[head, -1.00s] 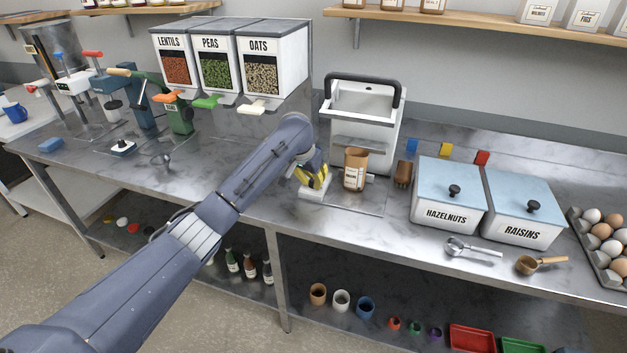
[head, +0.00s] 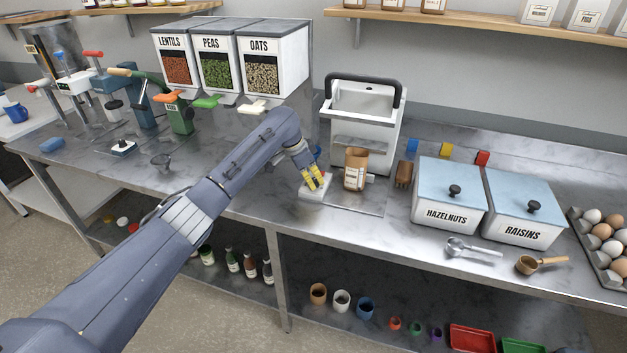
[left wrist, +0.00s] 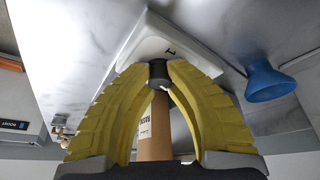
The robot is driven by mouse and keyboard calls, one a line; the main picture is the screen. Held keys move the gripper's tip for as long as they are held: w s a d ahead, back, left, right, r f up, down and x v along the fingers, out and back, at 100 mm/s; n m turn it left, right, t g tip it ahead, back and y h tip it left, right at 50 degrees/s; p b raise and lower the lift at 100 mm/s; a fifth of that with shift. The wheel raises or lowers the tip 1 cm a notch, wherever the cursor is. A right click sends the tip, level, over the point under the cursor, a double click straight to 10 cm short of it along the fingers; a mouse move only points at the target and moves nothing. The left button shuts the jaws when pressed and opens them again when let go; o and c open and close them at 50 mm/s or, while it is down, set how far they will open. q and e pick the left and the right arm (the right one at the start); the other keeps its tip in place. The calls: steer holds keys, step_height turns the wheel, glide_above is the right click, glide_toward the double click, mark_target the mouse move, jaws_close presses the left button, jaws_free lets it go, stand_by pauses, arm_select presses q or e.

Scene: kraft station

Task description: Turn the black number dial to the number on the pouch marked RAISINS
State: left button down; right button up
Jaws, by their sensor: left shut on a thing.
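The black number dial (left wrist: 158,72) sits on a white base (left wrist: 150,35) in the left wrist view. A dark mark like a 1 shows on the base just beyond the dial. The yellow fingers of my left gripper (left wrist: 158,75) are shut on the dial, one on each side. In the head view, my left gripper (head: 315,180) hides the dial, and the white base (head: 314,193) shows below it. The brown pouch (head: 355,172) stands upright right of the base; its label is too small to read. It also shows between the fingers (left wrist: 154,135). My right gripper is out of view.
A white machine with a dark handle (head: 362,110) stands behind the pouch. A blue funnel-like thing (left wrist: 268,82) is beside the base. Hazelnuts (head: 447,195) and raisins (head: 520,205) bins stand to the right. The counter left of the base is mostly clear.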

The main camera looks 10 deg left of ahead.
mark_target(314, 179)
arm_select(q)
steer(key=shift+d+r+m, duration=0.1)
steer(key=shift+r+m, duration=0.05)
steer(key=shift+m, duration=0.25)
steer(key=c, duration=1.1)
jaws_free()
steer(key=shift+c, duration=0.2)
step_height(314, 179, up, 10)
